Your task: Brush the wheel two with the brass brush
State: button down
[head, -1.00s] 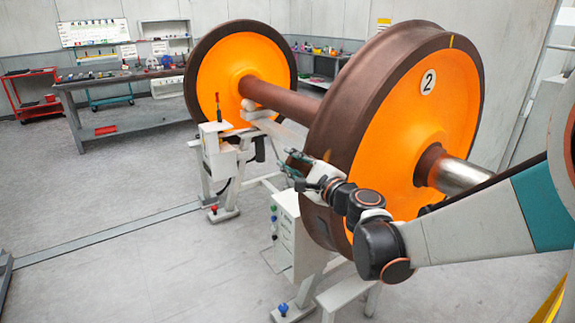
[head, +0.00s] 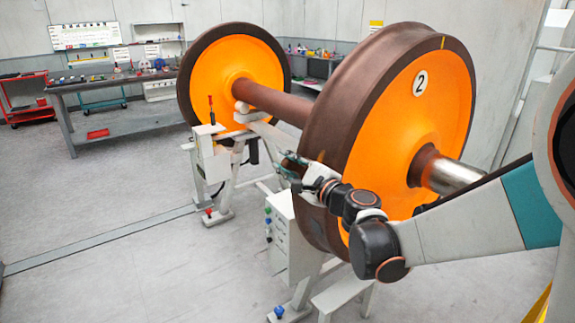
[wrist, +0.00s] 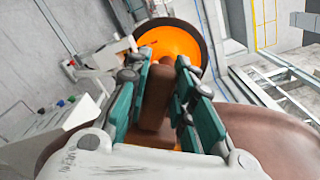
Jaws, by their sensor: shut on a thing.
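Wheel two (head: 385,140) is the large near wheel, with an orange face, a brown rim and a white "2" disc (head: 420,82). My gripper (head: 290,163) is at the left side of its brown tread in the head view. In the wrist view, the teal-padded fingers of my gripper (wrist: 160,95) are shut on a brown block, seemingly the body of the brass brush (wrist: 155,92). The brush's bristles are not clear, and I cannot tell whether they touch the tread. A small orange streak shows on the tread near the gripper.
A brown axle (head: 272,101) joins wheel two to the far orange wheel (head: 225,72). A workbench (head: 120,85) and red cart (head: 24,95) are at the back left. The left floor is mostly clear.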

jog(key=shift+w+d+f, duration=0.1)
jog(key=shift+w+d, duration=0.05)
jog(key=shift+d, duration=0.1)
jog(key=shift+w+d+r+p, duration=0.1)
jog(key=shift+d+r+p, duration=0.1)
jog(key=shift+r+p, duration=0.65)
jog(key=shift+w+d+r+p, duration=0.15)
jog(key=shift+r+p, duration=0.4)
jog(key=shift+r, duration=0.6)
jog(key=shift+w+d+r+p, duration=0.1)
jog(key=shift+d+r+p, duration=0.05)
jog(key=shift+r+p, duration=0.4)
jog(key=shift+w+d+r+p, duration=0.1)
jog(key=shift+d+r+p, duration=0.2)
jog(key=shift+r, duration=0.35)
jog(key=shift+w+d+r+p, duration=0.1)
jog(key=shift+r+p, duration=0.4)
jog(key=shift+r, duration=0.1)
jog(key=shift+f+b, duration=0.3)
jog(key=shift+s+a+f+b, duration=0.15)
jog(key=shift+a+f+b, duration=0.1)
jog(key=shift+f+b, duration=0.85)
jog(key=shift+s+a+f+b, duration=0.25)
jog(key=shift+f+b, duration=0.5)
jog(key=shift+f, duration=0.5)
jog(key=shift+s+a+f+b, duration=0.1)
jog(key=shift+a+f+b, duration=0.15)
jog(key=shift+f+b, duration=0.85)
jog(key=shift+f, duration=0.1)
jog(key=shift+a, duration=0.1)
